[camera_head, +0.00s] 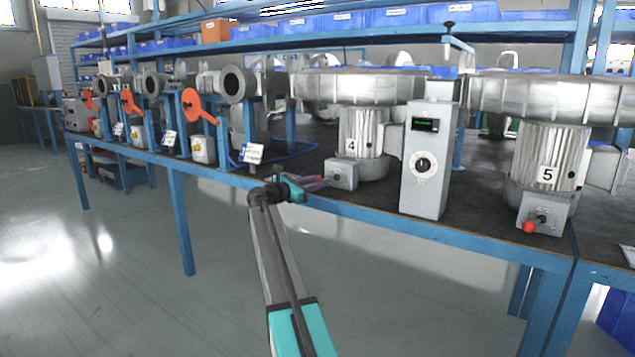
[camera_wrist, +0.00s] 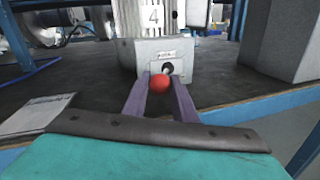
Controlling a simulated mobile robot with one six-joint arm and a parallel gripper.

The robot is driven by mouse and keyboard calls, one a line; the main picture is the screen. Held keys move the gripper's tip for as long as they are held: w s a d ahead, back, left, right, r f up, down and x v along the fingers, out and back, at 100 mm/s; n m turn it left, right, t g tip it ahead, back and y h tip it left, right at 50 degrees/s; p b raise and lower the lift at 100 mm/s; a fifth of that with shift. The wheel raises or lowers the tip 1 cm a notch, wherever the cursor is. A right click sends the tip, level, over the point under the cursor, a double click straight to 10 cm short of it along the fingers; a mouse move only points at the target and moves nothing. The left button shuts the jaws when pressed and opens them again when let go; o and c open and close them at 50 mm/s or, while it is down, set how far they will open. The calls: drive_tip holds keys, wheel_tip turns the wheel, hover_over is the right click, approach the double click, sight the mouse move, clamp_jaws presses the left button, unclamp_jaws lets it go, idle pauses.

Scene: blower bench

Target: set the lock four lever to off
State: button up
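The lock four box (camera_head: 341,174) is a small grey box at the foot of the motor marked 4 (camera_head: 361,145). In the wrist view the box (camera_wrist: 158,55) is straight ahead, with a dark round pivot on its face. Its lever ends in a red ball (camera_wrist: 160,82), which sits in front of the pivot and hides most of the lever. My gripper (camera_head: 325,182) reaches the box from the left. In the head view the ball is hidden.
A grey control cabinet (camera_head: 428,160) with a green display and dial stands right of lock four. The lock five box (camera_head: 541,213) with a red-ended lever is farther right. A white card (camera_head: 251,153) stands at the bench edge on the left. Open floor lies in front.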

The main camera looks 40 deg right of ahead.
drive_tip(key=o, duration=0.4)
drive_tip(key=shift+w+d+r, duration=0.15)
drive_tip(key=shift+w+d, duration=0.05)
drive_tip(key=shift+s+a, duration=0.1)
drive_tip(key=shift+a, duration=0.05)
drive_tip(key=shift+s+a, duration=0.1)
drive_tip(key=shift+a, duration=0.4)
drive_tip(key=a+p, duration=0.4)
drive_tip(key=a, duration=0.8)
drive_tip(key=shift+s+a, duration=0.1)
drive_tip(key=shift+a, duration=0.2)
drive_tip(key=shift+r, duration=0.1)
